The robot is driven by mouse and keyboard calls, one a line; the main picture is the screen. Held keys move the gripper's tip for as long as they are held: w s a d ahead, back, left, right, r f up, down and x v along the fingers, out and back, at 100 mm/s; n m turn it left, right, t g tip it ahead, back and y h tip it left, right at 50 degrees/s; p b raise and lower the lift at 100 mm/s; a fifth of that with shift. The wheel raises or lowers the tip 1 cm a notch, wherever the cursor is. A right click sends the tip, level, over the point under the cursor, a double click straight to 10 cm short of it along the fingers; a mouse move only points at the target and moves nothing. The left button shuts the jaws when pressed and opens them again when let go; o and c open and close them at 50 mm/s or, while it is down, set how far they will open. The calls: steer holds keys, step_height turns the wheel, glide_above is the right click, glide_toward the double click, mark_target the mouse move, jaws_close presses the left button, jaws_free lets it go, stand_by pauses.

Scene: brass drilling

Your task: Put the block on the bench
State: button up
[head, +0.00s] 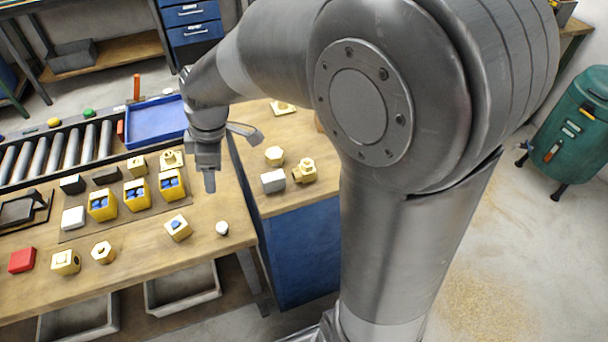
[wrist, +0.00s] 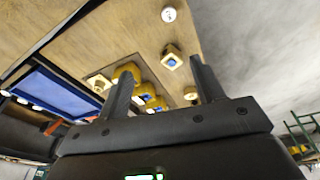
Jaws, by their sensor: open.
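My gripper (head: 209,182) points down above the right end of the wooden bench (head: 150,252). In the wrist view its fingers (wrist: 163,78) are spread apart with nothing held between them. Several block-like pieces are in view, and I cannot tell which one the task means. A silver-grey block (head: 272,181) sits on the blue cabinet's wooden top, right of my gripper. A red block (head: 22,260) and a whitish block (head: 73,218) lie on the bench. A brass block with a dark-blue centre (head: 178,228) lies just below my gripper in the picture; it also shows in the wrist view (wrist: 172,57).
Yellow bins with blue contents (head: 136,194) stand close left of my gripper. A white-topped cylinder (head: 222,228) is near the bench's right edge. Brass fittings (head: 305,171) share the cabinet top. A blue tray (head: 155,122) and rollers (head: 60,152) lie behind.

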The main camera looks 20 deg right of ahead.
steer(key=s+d+r+m+t+h, duration=0.1)
steer(key=s+d+r+m+t, duration=0.1)
steer(key=s+d+r+m, duration=0.2)
steer(key=s+d+r+m+t+h, duration=0.1)
steer(key=s+d+r+m, duration=0.4)
steer(key=s+d+m, duration=0.6)
steer(key=shift+s+m+t, duration=0.4)
steer(key=shift+s+t, duration=0.5)
steer(key=shift+s, duration=0.05)
